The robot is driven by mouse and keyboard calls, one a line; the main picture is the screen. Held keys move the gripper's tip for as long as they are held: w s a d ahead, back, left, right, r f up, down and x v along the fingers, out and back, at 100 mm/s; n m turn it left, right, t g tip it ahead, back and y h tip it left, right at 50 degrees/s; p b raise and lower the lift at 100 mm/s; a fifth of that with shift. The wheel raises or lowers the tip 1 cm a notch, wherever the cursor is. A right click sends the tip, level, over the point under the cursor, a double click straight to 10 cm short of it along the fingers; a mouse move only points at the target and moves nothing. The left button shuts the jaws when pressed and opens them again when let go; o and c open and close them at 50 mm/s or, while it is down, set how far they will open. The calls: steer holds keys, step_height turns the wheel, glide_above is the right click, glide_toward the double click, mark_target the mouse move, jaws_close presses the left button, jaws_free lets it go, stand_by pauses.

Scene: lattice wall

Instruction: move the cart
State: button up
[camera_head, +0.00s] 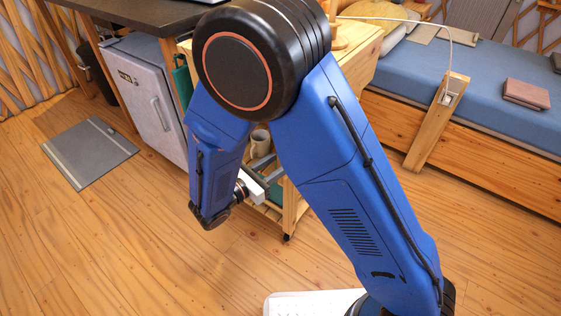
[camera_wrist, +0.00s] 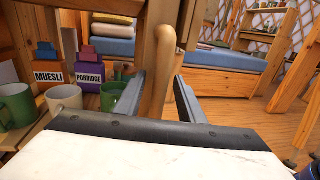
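The wooden cart (camera_head: 291,207) stands behind my arm in the head view, partly hidden by it. It has a pale wood top, a lower shelf and a small caster. My gripper (camera_head: 268,172) is at the cart's near side in the head view. In the wrist view its two dark fingers (camera_wrist: 160,92) are spread on either side of a rounded upright wooden handle (camera_wrist: 162,60). Gaps show between the fingers and the handle, so it looks open around the handle, not clamped. The handle's lower end is hidden behind the gripper body.
Mugs (camera_wrist: 62,98) and the muesli (camera_wrist: 47,72) and porridge (camera_wrist: 89,68) packs stand at the left in the wrist view. A grey fridge (camera_head: 148,95) is left of the cart, a blue bed (camera_head: 480,85) right. A grey mat (camera_head: 88,153) lies on the floor. The left foreground floor is clear.

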jaws_close()
steer(key=shift+w+d, duration=0.1)
steer(key=w+a+x, duration=0.1)
steer(key=w+x, duration=0.1)
steer(key=x, duration=1.1)
steer(key=w+a+x, duration=0.2)
steer(key=x, duration=1)
steer(key=shift+w, duration=0.2)
steer(key=shift+w+d, duration=0.1)
steer(key=shift+d, duration=0.05)
steer(key=shift+c, duration=0.2)
jaws_free()
steer(key=shift+o, duration=0.2)
steer(key=v, duration=1.7)
